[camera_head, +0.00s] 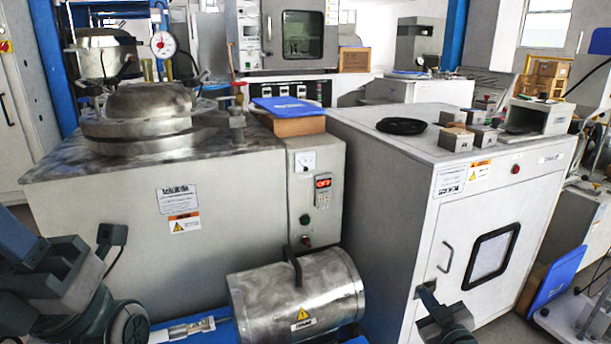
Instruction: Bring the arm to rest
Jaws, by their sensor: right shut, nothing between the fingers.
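My right gripper (428,297) shows at the bottom, right of the middle, in front of the white cabinet (385,215). It is shut with nothing between its fingers. Its dark arm runs down out of the picture. My left arm comes in at the lower left, in front of the grey machine (245,215). A dark piece at that arm's end stands upright; I cannot make out its fingers or whether they are open. I see no object held by either arm.
A metal cylinder (300,285) with a handle lies low between my arms. Several small blocks and a black coil (401,126) sit on the cabinet top. A blue folder (287,107) lies on a brown box (297,127) on the grey machine. A blue panel (557,275) leans at the right.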

